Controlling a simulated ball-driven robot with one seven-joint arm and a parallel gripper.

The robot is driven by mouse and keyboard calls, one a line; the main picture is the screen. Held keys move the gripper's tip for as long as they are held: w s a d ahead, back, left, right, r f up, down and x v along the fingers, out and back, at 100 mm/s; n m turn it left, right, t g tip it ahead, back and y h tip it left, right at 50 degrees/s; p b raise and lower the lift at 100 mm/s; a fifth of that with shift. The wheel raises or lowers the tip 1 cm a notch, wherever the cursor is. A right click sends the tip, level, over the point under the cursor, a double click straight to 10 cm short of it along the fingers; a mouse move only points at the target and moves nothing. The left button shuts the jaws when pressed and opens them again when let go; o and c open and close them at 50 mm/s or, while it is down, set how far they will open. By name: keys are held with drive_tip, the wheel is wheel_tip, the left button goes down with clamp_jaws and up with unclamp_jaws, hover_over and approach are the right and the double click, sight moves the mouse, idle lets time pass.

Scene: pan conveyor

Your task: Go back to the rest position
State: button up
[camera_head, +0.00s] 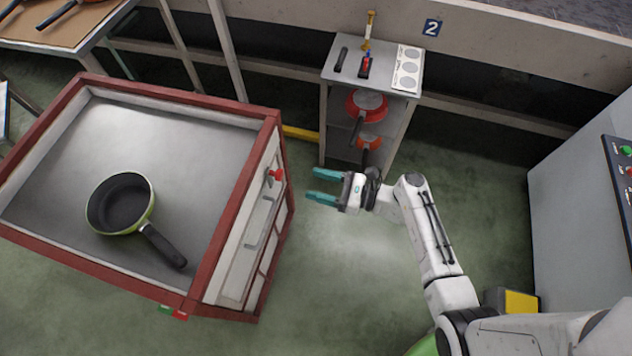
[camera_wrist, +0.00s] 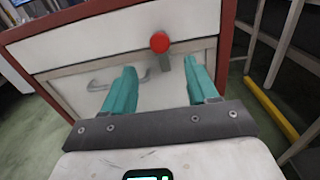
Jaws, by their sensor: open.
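My gripper (camera_head: 318,186) is open and empty, with teal fingers pointing left, over the floor between the red-framed workstation and the small shelf. In the wrist view my gripper (camera_wrist: 163,88) faces the workstation's front, with a red knob (camera_wrist: 160,42) seen between and beyond the fingers. The fingers are apart from the knob. The red-framed workstation (camera_head: 200,103) has a grey sunken top. A green pan with a dark inside and black handle (camera_head: 121,203) lies on that top.
A small shelf (camera_head: 345,75) holds dark tools on top and red and orange pans below. A grey cabinet with buttons (camera_head: 575,190) stands at the right. A table with pans (camera_head: 60,38) is at the upper left. Green floor (camera_head: 340,265) is clear around my arm.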

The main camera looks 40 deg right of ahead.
idle(0.4)
drive_tip(key=s+a+f+n+g+h, duration=0.1)
drive_tip(key=s+a+f+n+g, duration=0.1)
drive_tip(key=s+n+g, duration=0.55)
drive_tip(key=s+a+f+n+g+h, duration=0.1)
drive_tip(key=s+a+f+n+g, duration=0.2)
drive_tip(key=n, duration=0.7)
drive_tip(key=s+d+r+n+g+h, duration=0.3)
drive_tip(key=s+d+r+n+h, duration=0.4)
drive_tip(key=s+r+n, duration=0.3)
drive_tip(key=shift+s+r+n+h, duration=0.25)
drive_tip(key=shift+s+n+h, duration=0.25)
drive_tip(key=shift+h, duration=0.4)
drive_tip(key=shift+w, duration=0.1)
